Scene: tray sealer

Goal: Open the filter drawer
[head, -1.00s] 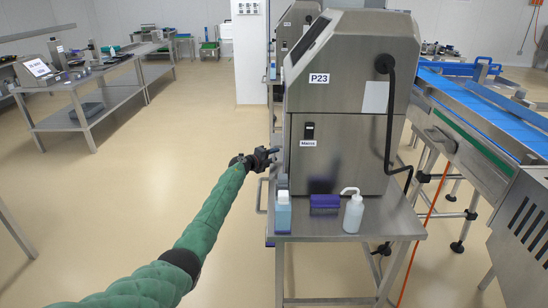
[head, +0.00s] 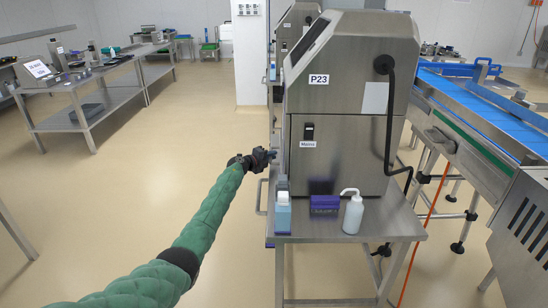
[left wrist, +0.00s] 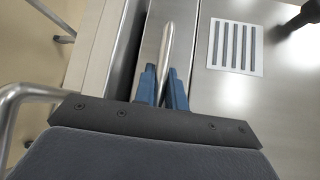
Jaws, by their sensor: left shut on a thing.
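The steel machine labelled P23 (head: 350,120) stands on a steel table. My left gripper (head: 272,155) is at its left side, seen edge-on in the head view. In the left wrist view, the blue fingers (left wrist: 163,88) are shut on a metal bar handle (left wrist: 167,45), which runs away from the camera between them. The handle lies over a narrow steel front (left wrist: 152,28), with a dark gap along its left edge. How far the drawer is out cannot be told; in the head view its front is hidden. My right gripper is not in view.
A curved rail (left wrist: 20,95) shows at left in the wrist view. A blue conveyor (head: 490,110) is at right. Floor left of the machine is clear.

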